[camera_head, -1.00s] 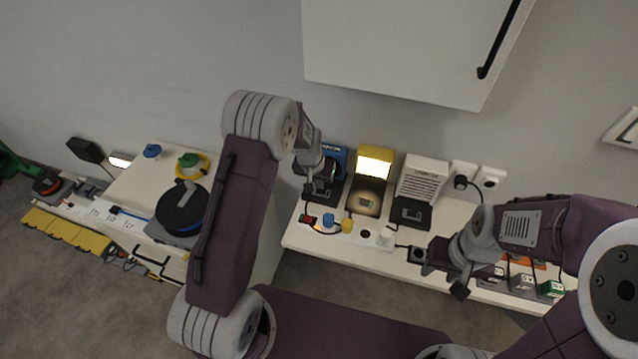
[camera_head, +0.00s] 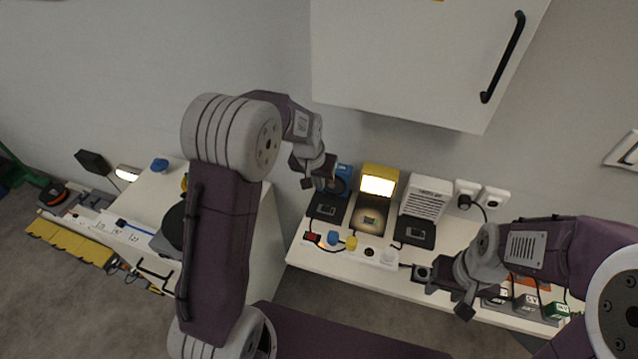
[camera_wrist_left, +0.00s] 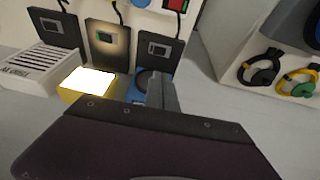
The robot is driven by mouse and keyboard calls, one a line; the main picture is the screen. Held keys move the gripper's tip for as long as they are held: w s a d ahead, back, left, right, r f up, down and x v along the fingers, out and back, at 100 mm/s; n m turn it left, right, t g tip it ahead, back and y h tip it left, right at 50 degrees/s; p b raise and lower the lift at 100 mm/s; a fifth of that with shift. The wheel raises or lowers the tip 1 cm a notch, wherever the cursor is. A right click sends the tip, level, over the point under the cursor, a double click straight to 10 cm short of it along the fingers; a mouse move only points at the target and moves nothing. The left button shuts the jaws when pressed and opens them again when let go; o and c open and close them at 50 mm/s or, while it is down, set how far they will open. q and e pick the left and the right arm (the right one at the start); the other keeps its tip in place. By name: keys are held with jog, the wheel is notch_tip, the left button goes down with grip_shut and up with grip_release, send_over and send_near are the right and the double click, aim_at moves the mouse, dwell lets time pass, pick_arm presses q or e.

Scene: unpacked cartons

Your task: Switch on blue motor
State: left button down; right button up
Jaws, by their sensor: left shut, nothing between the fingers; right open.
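The blue motor (camera_head: 344,177) stands at the back of the white bench, left of the lit yellow lamp. It is partly hidden by my left gripper (camera_head: 321,180). A black plate with a small switch (camera_head: 327,209) lies in front of it. My left gripper is shut and empty, just left of the motor and above the bench. In the left wrist view its shut fingers (camera_wrist_left: 161,92) overlap the blue motor (camera_wrist_left: 138,84), with the switch plate (camera_wrist_left: 158,48) beyond. Contact and the switch position cannot be told. My right gripper (camera_head: 442,290) is open and empty over the bench's front edge.
The yellow lamp (camera_head: 379,179) and a white vented box (camera_head: 426,197) stand beside the motor, each with a black switch plate. Blue and yellow plugs (camera_head: 342,241) sit in the front strip. A white wall cabinet (camera_head: 420,60) hangs above.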

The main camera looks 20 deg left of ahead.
aim_at(329, 209)
pick_arm(q)
jog(key=x, duration=0.4)
jog(key=d+x, duration=0.1)
jog(key=x, duration=0.4)
jog(key=s+p+x, duration=0.1)
jog(key=x, duration=0.3)
jog(key=shift+w+d+f, duration=0.1)
jog(key=shift+d+f, duration=0.1)
jog(key=shift+f, duration=0.05)
jog(key=shift+d+f, duration=0.1)
jog(key=shift+f, duration=0.15)
pick_arm(e)
jog(key=shift+w+d+r, duration=0.15)
jog(key=shift+d+r, duration=0.05)
jog(key=shift+r, duration=0.2)
pick_arm(q)
jog(key=shift+f+b, duration=0.45)
jog(key=shift+d+r, duration=0.1)
jog(key=shift+r, duration=0.15)
pick_arm(e)
jog(key=shift+d+f, duration=0.1)
jog(key=shift+f, duration=0.15)
